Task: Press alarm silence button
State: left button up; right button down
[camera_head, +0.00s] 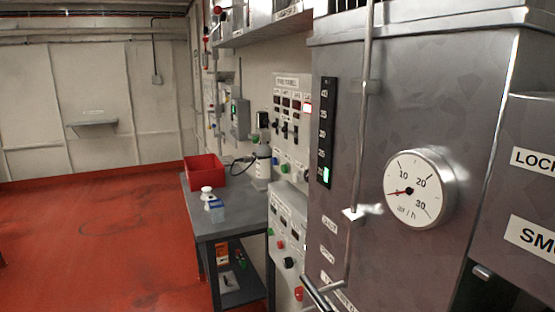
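No button that I can read as the alarm silence button shows. A white control panel (291,127) with small displays, switches and a lit white-red indicator (307,108) stands on the wall in the middle. Below it, a sloped console (287,225) carries a red button (280,245), a green button (272,203) and a black knob (289,263). Another red button (298,293) sits lower down. The labels there are too small to read. The metal cabinet hides part of the panel and console. Neither of my grippers is in view.
A large metal cabinet (400,95) with a round gauge (419,188) fills the right side close by. A grey table (228,225) holds a red bin (204,170), a white-and-blue item (215,205) and a grey canister (263,165). Red floor (90,240) is open at left.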

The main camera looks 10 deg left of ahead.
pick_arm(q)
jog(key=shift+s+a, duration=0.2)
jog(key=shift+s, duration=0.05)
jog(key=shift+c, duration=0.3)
